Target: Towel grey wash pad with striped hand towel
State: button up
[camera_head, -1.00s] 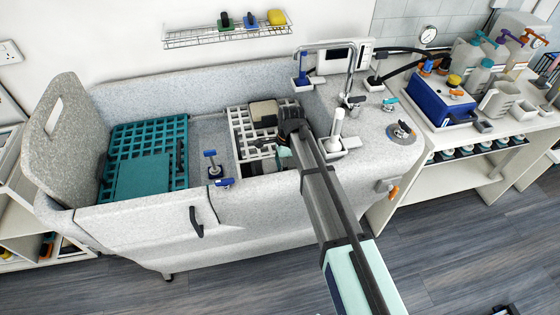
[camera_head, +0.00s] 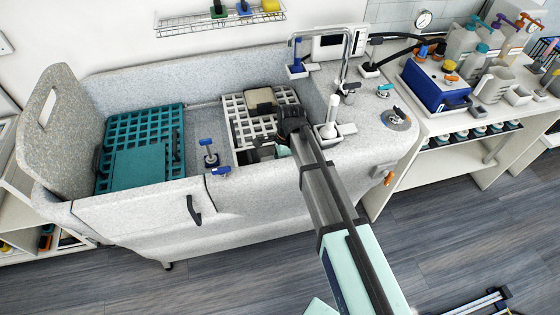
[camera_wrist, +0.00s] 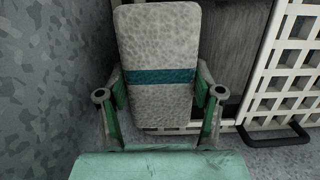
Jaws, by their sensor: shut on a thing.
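My gripper (camera_wrist: 160,88) is shut on the striped hand towel (camera_wrist: 158,38), a grey speckled, folded pad-like cloth with one teal stripe across it. The fingers press on its two sides, and it fills the middle of the wrist view. In the head view my gripper (camera_head: 284,133) is low inside the tub's right end, over the white grid, and mostly hides what it holds. A pale beige-grey block (camera_head: 259,98) lies on the grid behind the gripper. I cannot tell for sure whether this is the grey wash pad.
The white grid (camera_head: 236,110) fills the tub's right part; a teal grid (camera_head: 117,131) lies at the left. A blue-handled fitting (camera_head: 208,157) stands between them. The tub wall (camera_wrist: 45,90) is close on the left. A tap (camera_head: 345,60) and white brush (camera_head: 332,112) stand right.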

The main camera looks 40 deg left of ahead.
dwell(0.4)
jog(key=shift+w+a+p, duration=0.2)
jog(key=shift+w+a, duration=0.85)
jog(key=shift+a, duration=0.15)
jog(key=shift+w+a+p, duration=0.15)
jog(key=shift+w+a, duration=0.85)
jog(key=shift+a, duration=0.2)
jog(key=shift+w+a+p, duration=0.15)
jog(key=shift+w+a, duration=0.85)
jog(key=shift+a, duration=0.2)
jog(key=shift+w+a+p, duration=0.15)
jog(key=shift+w+a, duration=0.85)
jog(key=shift+a, duration=0.15)
notch_tip(320, 180, up, 8)
jog(key=p, duration=0.3)
jog(key=shift+p, duration=0.3)
